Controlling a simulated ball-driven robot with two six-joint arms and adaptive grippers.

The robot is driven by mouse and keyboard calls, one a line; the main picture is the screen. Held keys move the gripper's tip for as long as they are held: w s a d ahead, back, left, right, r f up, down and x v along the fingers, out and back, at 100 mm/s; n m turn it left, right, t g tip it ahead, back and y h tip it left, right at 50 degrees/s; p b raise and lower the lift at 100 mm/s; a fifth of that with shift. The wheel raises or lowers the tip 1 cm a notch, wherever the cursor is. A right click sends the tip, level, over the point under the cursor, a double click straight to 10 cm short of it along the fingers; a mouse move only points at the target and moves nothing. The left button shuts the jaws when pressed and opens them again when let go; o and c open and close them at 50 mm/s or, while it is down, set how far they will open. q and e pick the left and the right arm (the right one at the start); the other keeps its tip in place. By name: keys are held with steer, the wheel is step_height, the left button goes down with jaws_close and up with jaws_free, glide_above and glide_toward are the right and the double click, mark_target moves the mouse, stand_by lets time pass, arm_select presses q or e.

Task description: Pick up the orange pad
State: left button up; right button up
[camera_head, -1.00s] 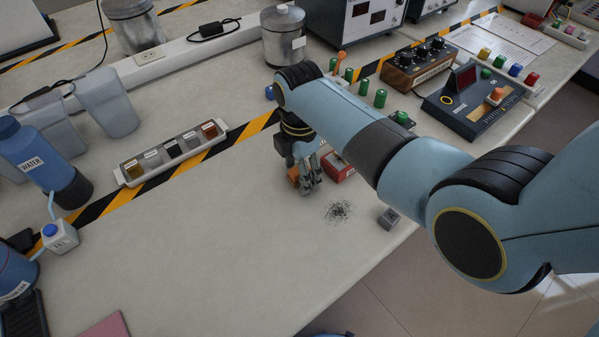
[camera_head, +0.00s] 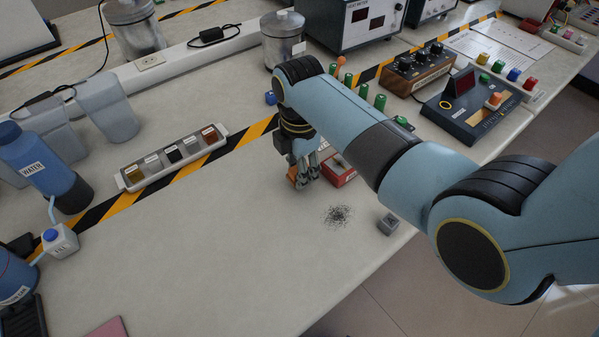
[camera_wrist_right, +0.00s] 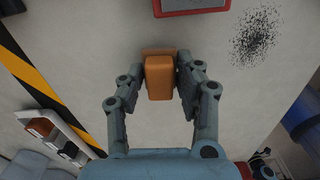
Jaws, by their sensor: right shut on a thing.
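The orange pad (camera_wrist_right: 159,78) is a small block with rounded edges, seen between the fingertips in the right wrist view. In the head view only a small part of the orange pad (camera_head: 293,174) shows beside the fingers. My right gripper (camera_wrist_right: 160,80) is shut on it, with a finger on each side. In the head view the right gripper (camera_head: 305,178) points down, low over the bench, and partly hides the pad. I cannot tell whether the pad touches the bench. My left gripper is not in view.
A patch of dark specks (camera_head: 338,215) and a grey cube (camera_head: 388,222) lie nearer the bench edge. A tray of small jars (camera_head: 172,158) lies to the left. The front middle of the bench is clear.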

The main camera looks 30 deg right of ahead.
step_height(320, 180, up, 2)
steer(key=s+d+r, duration=0.7)
steer(key=s+d, duration=0.1)
steer(key=shift+d+p, duration=0.15)
steer(key=shift+p, duration=0.15)
